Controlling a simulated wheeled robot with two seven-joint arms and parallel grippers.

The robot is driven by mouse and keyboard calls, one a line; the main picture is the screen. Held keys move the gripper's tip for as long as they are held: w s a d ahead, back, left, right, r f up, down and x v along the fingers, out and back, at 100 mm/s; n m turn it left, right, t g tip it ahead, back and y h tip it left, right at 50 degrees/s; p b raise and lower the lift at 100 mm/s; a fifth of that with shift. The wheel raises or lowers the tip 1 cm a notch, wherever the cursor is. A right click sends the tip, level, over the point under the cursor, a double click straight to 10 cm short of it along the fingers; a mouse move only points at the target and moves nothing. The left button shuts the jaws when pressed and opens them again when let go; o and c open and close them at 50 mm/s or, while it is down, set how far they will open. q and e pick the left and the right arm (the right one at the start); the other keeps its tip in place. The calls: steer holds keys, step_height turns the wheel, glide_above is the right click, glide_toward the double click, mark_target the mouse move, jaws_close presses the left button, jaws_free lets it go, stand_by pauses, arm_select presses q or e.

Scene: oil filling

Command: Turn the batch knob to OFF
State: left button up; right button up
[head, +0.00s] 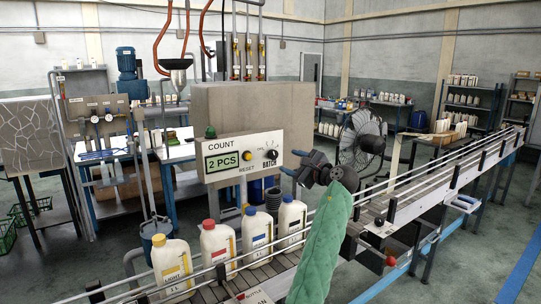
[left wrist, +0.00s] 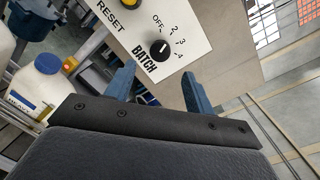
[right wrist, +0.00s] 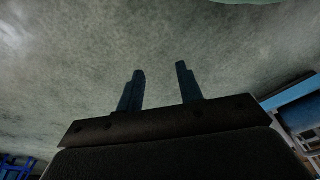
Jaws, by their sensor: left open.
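The black batch knob (head: 270,154) is on the right of the white COUNT panel (head: 246,146), above the word BATCH. In the left wrist view the knob (left wrist: 159,50) has marks OFF, 2, 3 and 4 around it. Its pale pointer line seems to face up and right; the exact mark is hard to tell. My left gripper (head: 289,163) is open and empty just right of the panel, its fingers (left wrist: 158,82) apart from the knob. My right gripper (right wrist: 160,70) is open and empty over bare floor.
Several oil bottles (head: 215,243) stand on the conveyor below. Conveyor rails (head: 440,160) run to the right. A black fan (head: 362,140) stands behind my left gripper.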

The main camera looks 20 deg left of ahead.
mark_target(275, 155)
arm_select(q)
steer(key=p+x, duration=0.3)
steer(key=x, duration=0.3)
steer(key=shift+w+a+r, duration=0.1)
steer(key=shift+r, duration=0.1)
steer(key=shift+w+a, duration=0.2)
steer(key=shift+a, duration=0.15)
steer(key=shift+w+a+f, duration=0.1)
steer(key=shift+a+f, duration=0.05)
steer(key=shift+a, duration=0.05)
arm_select(e)
steer(key=s+d+f, duration=0.5)
steer(key=s+f, duration=0.1)
steer(key=shift+s, duration=0.15)
arm_select(q)
steer(key=c, duration=1)
